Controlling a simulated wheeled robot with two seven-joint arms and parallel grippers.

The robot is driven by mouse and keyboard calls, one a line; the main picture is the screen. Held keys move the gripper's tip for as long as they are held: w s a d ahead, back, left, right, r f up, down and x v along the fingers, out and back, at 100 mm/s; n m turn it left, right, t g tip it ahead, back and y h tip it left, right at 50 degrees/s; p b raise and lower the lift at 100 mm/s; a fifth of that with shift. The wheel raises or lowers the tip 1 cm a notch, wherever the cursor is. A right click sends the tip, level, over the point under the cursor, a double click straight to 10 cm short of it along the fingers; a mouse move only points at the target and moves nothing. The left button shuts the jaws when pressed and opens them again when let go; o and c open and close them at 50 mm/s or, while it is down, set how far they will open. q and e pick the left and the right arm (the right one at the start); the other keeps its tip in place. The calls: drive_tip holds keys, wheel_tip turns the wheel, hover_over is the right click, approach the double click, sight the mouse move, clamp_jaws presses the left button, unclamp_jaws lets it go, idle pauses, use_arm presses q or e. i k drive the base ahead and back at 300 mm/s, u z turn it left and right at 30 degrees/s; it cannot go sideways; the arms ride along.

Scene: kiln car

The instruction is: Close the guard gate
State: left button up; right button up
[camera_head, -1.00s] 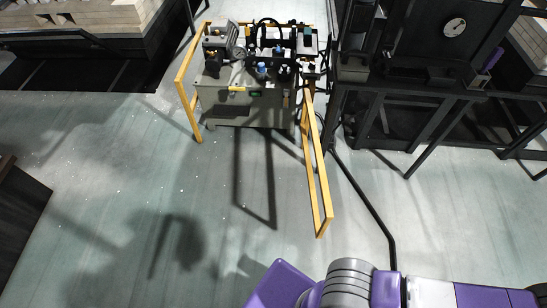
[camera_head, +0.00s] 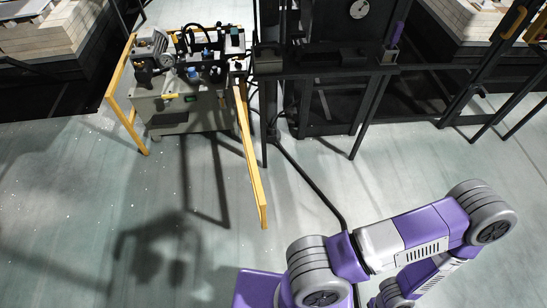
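The yellow guard gate (camera_head: 250,155) stands swung out from the grey machine (camera_head: 192,98), its free end toward me over the open floor. It shows almost edge-on, hinged near the machine's right front corner. A yellow guard rail (camera_head: 121,95) stands at the machine's left side. My purple and white arm fills the lower right, apart from the gate in the picture. Neither gripper shows, so I cannot see whether they are open or shut.
A black frame (camera_head: 330,72) with a dial (camera_head: 358,9) stands right of the machine. A black pipe or cable (camera_head: 312,180) runs along the floor right of the gate. Floor left of the gate is clear. Stacked pale blocks (camera_head: 45,32) are at the back left.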

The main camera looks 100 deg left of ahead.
sight(261, 203)
drive_tip(key=i, duration=1.75)
drive_tip(key=u, duration=4.5)
drive_tip(key=i, duration=1.65)
drive_tip(key=u, duration=0.5)
drive_tip(key=k, duration=1.15)
drive_tip(key=z, duration=0.15)
drive_tip(key=i, duration=0.45)
drive_tip(key=z, duration=0.4)
